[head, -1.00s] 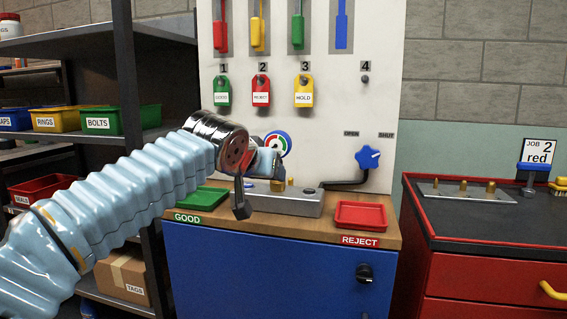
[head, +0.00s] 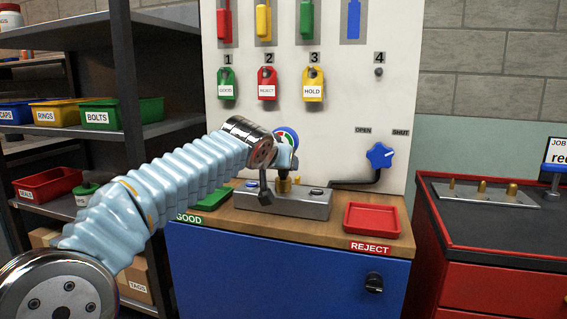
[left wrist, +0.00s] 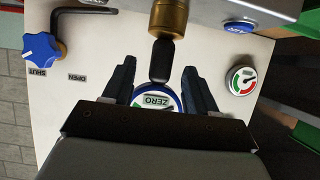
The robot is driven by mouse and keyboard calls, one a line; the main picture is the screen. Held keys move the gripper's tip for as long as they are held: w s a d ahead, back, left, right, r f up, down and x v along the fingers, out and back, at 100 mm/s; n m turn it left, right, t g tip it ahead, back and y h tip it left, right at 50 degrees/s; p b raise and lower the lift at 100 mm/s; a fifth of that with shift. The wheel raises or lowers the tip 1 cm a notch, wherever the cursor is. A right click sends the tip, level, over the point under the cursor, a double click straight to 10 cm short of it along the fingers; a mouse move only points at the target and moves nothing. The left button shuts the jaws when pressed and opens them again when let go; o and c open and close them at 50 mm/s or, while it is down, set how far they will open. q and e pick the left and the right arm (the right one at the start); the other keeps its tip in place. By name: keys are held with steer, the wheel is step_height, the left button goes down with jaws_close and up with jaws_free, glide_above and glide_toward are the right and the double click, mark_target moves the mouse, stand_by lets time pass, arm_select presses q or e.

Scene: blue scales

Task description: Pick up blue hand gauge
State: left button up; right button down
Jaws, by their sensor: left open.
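The blue hand gauge (left wrist: 155,101) shows in the left wrist view as a blue-rimmed round dial marked ZERO, with a dark stem pointing to a brass fitting (left wrist: 168,17). My left gripper (left wrist: 159,66) is open, with one dark finger on each side of the gauge's stem. I see gaps between the fingers and the stem. The gripper mount hides part of the dial. In the head view, my left gripper (head: 275,178) is over the grey block (head: 290,206), and it hides much of the gauge. The dark stem meets the brass post there. My right gripper is not in view.
A round red-and-green dial (head: 287,137) is on the white panel behind. A blue-knobbed lever (head: 380,156) is to the right. A green tray (head: 212,198) and a red tray (head: 373,219) flank the block. Shelving (head: 130,90) stands left; a red cabinet (head: 470,270) stands right.

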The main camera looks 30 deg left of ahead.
mark_target(283, 177)
arm_select(q)
steer(key=x, duration=0.3)
steer(key=shift+w+a+f, duration=0.1)
steer(key=shift+w+f, duration=0.05)
steer(key=shift+w, duration=0.05)
jaws_close()
